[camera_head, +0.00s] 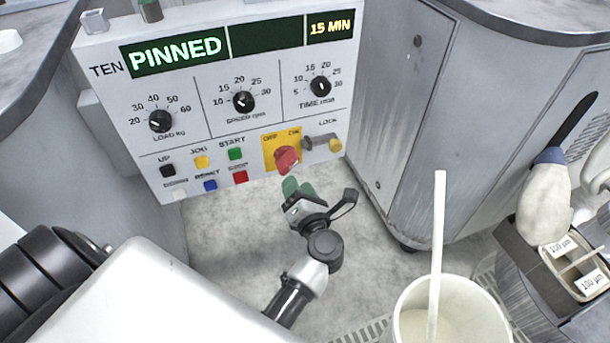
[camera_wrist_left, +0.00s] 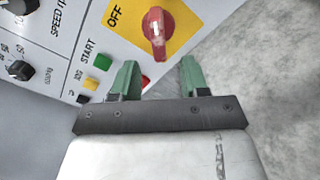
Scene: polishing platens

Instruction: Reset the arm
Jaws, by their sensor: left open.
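My left gripper (camera_head: 298,188) is in front of the lower edge of the white control panel (camera_head: 190,128), just below the red rotary switch (camera_head: 286,158) on its yellow OFF/ON plate. In the left wrist view its two green fingers (camera_wrist_left: 155,78) stand apart with nothing between them. The red switch (camera_wrist_left: 156,28) sits beyond the fingertips there, apart from them. The right gripper is not in view.
The panel displays read PINNED and 15 MIN. A lock lever (camera_head: 322,143) is right of the switch. A grey cabinet (camera_head: 400,110) stands right. A white cup (camera_head: 450,315) with a stick and a labelled tray (camera_head: 520,245) are at lower right.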

